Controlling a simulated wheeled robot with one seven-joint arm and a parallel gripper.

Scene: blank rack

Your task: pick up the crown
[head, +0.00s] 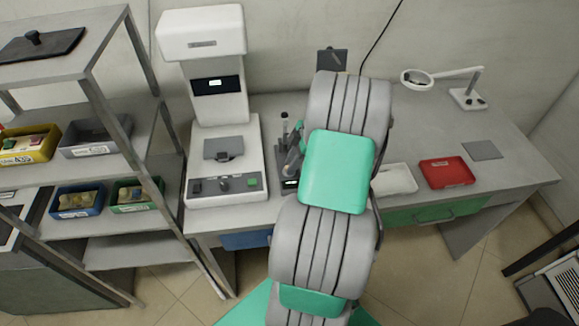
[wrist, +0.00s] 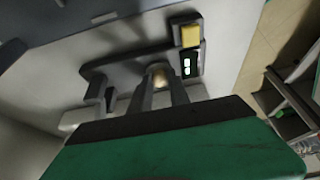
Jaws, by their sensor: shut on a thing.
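In the wrist view, my gripper (wrist: 159,80) has its two grey fingers close together. A small cream-coloured piece, which looks like the crown (wrist: 158,74), shows between them, and the gripper is shut on it. Its lower part is hidden by the fingers. Just beyond is a small grey bench device (wrist: 130,70) with a yellow button and a lit display; I cannot tell whether the crown touches it. In the head view my arm covers most of the gripper, and the crown cannot be made out there.
In the head view, a large white machine (head: 225,178) stands left of the small device (head: 290,184). A white tray (head: 399,179), a red tray (head: 447,172) and a magnifier lamp (head: 416,78) are on the right. A shelf rack (head: 130,200) with several bins stands at left.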

